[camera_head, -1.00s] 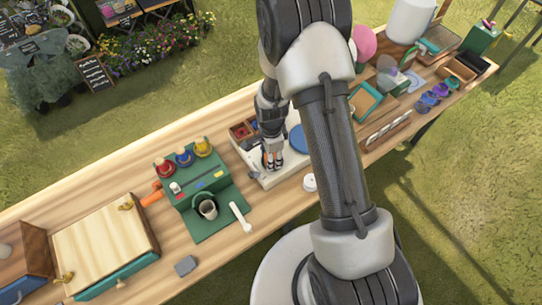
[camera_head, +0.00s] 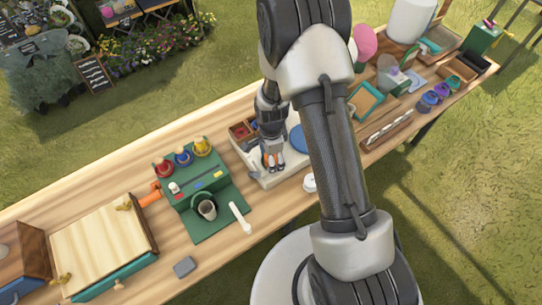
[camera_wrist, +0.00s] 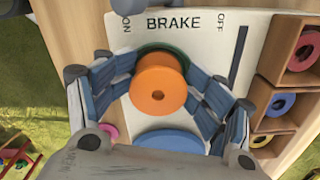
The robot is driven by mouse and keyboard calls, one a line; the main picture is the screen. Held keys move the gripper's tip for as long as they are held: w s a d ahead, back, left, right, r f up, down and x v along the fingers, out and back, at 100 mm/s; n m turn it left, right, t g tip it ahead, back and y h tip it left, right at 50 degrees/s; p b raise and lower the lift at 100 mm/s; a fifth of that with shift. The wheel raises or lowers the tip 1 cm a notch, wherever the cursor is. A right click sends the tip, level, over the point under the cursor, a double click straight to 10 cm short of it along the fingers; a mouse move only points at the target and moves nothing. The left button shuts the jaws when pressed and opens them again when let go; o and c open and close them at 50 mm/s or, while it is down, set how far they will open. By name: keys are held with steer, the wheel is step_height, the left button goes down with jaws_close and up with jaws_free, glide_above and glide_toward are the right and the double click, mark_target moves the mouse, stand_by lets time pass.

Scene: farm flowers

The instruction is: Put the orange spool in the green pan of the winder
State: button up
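The orange spool (camera_wrist: 158,92) stands between my gripper's fingers in the wrist view, seen from above with its hole showing. The green pan (camera_wrist: 172,49) shows as a rim behind and around the spool's far side. The spool overlaps the pan, and its underside is hidden, so full seating cannot be told. In the head view my gripper (camera_head: 273,160) points down over the white winder board (camera_head: 283,173).
The board carries BRAKE lettering and a dark slot (camera_wrist: 240,55). A blue disc (camera_wrist: 170,140) lies near my wrist. A green station (camera_head: 195,190) stands left of the winder in the head view.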

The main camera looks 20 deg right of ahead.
steer(key=shift+s+r, duration=0.1)
steer(key=shift+s, duration=0.1)
step_height(320, 180, up, 22)
steer(key=s+r+n+t+p, duration=0.1)
steer(key=n+p, duration=0.2)
steer(key=s+r+n+t, duration=0.3)
steer(key=s+r+n, duration=1.1)
steer(key=s, duration=0.6)
step_height(320, 180, up, 3)
steer(key=shift+d+f+t, duration=0.1)
steer(key=shift+d+t, duration=0.15)
steer(key=shift+t, duration=0.05)
steer(key=shift+f, duration=0.15)
